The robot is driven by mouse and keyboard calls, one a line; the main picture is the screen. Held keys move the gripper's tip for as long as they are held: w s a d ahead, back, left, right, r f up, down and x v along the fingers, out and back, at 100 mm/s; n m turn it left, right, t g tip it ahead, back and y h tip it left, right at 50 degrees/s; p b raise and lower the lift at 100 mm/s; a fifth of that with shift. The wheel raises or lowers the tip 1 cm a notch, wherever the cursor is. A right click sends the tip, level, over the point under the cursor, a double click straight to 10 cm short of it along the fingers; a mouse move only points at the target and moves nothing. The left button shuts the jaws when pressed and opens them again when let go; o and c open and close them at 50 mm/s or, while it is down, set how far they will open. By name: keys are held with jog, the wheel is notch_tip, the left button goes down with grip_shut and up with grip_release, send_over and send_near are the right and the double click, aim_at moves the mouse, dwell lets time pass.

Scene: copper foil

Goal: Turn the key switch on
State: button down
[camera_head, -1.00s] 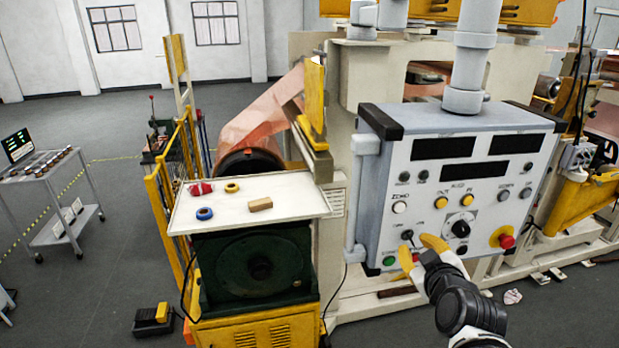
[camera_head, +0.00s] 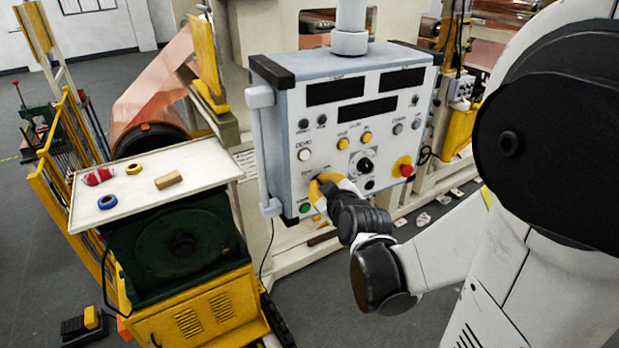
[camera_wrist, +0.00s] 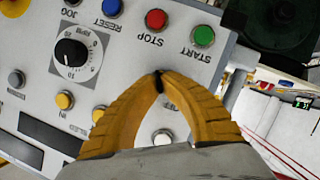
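The grey control panel (camera_head: 290,165) carries the key switch, which my gripper mostly hides in the head view. In the wrist view a small dark piece of the key switch (camera_wrist: 158,83) shows between my fingertips. My gripper (camera_head: 317,187) has yellow fingers and is at the lower left of the panel, above the green button. In the wrist view, my gripper (camera_wrist: 158,77) has its two fingertips closed together on that dark piece. The panel appears upside down there, with part of an "OFF" label beside the right finger. The key's turn angle cannot be told.
Close to the fingers are the green START button (camera_wrist: 204,36), red STOP button (camera_wrist: 157,19), black dial (camera_wrist: 72,53) and white button (camera_wrist: 162,137). A red emergency knob (camera_head: 405,170) sits right. A white tray table (camera_head: 135,205) stands left.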

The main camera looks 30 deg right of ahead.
jog(key=shift+m, duration=0.3)
jog(key=m+y+b, duration=0.1)
jog(key=m+y, duration=0.1)
jog(key=m, duration=0.1)
jog(key=shift+d+b, duration=0.2)
jog(key=shift+b, duration=0.1)
jog(key=m+y+b, duration=0.1)
jog(key=m+y, duration=0.1)
jog(key=shift+d+f+m+b, duration=0.1)
jog(key=shift+m+b, duration=0.2)
jog(key=shift+b, duration=0.1)
jog(key=shift+m+y+b, duration=0.8)
jog(key=shift+m+b, duration=0.1)
jog(key=shift+m, duration=0.1)
jog(key=c, duration=1.6)
grip_release()
jog(key=shift+c, duration=0.2)
